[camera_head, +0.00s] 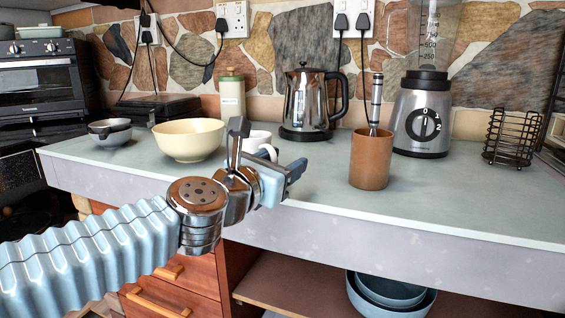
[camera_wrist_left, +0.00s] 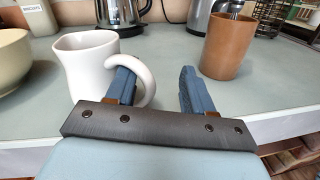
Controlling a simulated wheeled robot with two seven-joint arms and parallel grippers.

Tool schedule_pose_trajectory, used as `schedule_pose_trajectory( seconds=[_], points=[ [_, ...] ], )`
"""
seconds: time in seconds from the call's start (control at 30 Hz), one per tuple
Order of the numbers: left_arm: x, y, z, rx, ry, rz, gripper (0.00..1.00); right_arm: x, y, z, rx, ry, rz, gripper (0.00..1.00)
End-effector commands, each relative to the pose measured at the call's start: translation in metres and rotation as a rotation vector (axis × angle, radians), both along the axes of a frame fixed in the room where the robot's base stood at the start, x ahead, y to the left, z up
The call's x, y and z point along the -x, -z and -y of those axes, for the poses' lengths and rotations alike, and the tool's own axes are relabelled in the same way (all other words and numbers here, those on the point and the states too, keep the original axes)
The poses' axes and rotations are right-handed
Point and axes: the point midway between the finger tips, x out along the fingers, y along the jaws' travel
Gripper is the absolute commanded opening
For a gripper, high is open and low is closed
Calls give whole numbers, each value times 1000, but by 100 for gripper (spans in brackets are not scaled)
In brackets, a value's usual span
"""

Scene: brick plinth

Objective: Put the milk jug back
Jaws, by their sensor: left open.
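The milk jug is a white jug with a looped handle. In the head view the jug (camera_head: 257,140) stands on the counter, partly hidden behind my left gripper (camera_head: 284,174). In the left wrist view the jug (camera_wrist_left: 83,68) is upright, with its handle toward the right. My left gripper (camera_wrist_left: 158,84) is open there, with the handle's outer curve between its two blue fingers. The left finger overlaps the handle's opening; I cannot tell whether it passes through. My right gripper is out of view.
A cream bowl (camera_head: 188,140) stands left of the jug. A brown cup (camera_head: 370,160) with a whisk-like tool stands to the right. A kettle (camera_head: 305,100), a blender (camera_head: 423,115) and a wire rack (camera_head: 512,138) stand farther back. The counter front (camera_head: 460,215) is clear.

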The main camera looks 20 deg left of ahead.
Motion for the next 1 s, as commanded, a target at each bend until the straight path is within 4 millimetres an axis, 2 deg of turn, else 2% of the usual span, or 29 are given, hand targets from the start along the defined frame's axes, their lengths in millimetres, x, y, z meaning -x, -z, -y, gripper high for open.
schedule_pose_trajectory(
  seconds=[0.03,0.3,0.53,0.67,0.77,1.0],
  points=[
    [0,0,0,0,-1,0,61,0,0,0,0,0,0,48],
    [0,0,0,0,-1,0,100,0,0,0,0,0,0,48],
    [0,0,0,0,-1,0,100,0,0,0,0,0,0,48],
    [9,-1,-2,0,-2,1,100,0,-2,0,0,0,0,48],
    [26,-3,-6,1,-2,3,100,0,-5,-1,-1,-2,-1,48],
    [85,-5,-17,-1,-6,4,100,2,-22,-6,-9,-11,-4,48]
  ],
)
